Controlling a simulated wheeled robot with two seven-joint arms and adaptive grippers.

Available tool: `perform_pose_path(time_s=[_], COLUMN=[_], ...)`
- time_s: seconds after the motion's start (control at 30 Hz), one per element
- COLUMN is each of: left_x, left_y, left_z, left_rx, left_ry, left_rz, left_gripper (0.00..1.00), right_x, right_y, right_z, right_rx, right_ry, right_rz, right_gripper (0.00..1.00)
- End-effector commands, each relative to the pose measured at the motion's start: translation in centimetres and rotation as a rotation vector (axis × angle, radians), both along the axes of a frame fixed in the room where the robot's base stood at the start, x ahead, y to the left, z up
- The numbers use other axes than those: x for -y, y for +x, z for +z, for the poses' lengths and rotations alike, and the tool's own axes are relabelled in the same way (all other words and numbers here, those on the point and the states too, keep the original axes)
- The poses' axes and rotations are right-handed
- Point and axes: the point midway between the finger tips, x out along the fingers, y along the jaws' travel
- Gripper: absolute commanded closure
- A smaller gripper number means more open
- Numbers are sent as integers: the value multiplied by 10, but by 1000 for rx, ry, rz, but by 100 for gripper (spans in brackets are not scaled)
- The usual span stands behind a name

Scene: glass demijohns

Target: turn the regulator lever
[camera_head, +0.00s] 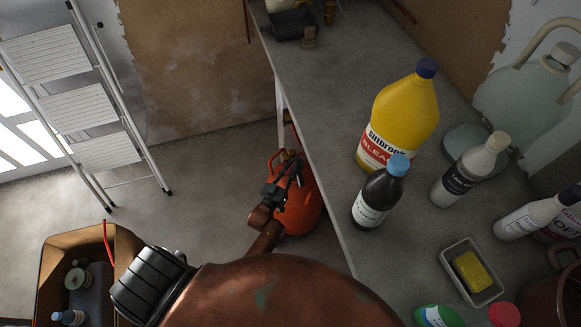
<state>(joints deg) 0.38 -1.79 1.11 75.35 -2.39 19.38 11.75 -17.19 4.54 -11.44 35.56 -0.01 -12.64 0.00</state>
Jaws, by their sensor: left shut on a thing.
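An orange gas cylinder (302,212) stands on the floor beside the workbench, partly hidden behind my left arm and gripper. A small brass-coloured regulator (289,156) shows at the cylinder's top. My left gripper (292,172) reaches up from below to the cylinder's top and is shut at the regulator, on its lever. The lever itself is small, dark and mostly hidden by the fingers, so its angle cannot be told. My right gripper is not in view.
The workbench (330,120) rises close to the right of the cylinder. A stepladder (85,105) and an open box (48,262) stand left; floor between is clear.

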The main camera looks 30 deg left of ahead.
Motion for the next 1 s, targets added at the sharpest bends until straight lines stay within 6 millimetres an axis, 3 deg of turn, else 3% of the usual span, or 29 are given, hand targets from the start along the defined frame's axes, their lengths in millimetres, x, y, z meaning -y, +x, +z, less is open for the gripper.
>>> perform_pose_path(time_s=[0.23,0.27,0.43,0.77,1.0], left_x=[0,0,0,0,-1], left_y=[-1,-1,-1,-4,-40], left_z=[-3,-3,-2,-1,-2], left_rx=[-4,-4,-3,-2,-4], left_ry=[-1,-1,-1,-1,0], left_rz=[0,-1,-1,0,1], left_gripper=[100,84,72,72,72], right_x=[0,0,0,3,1], right_y=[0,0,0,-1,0], right_z=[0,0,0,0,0], right_rx=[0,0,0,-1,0], right_ry=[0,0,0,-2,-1], right_rz=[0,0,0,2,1], right_gripper=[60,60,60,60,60])
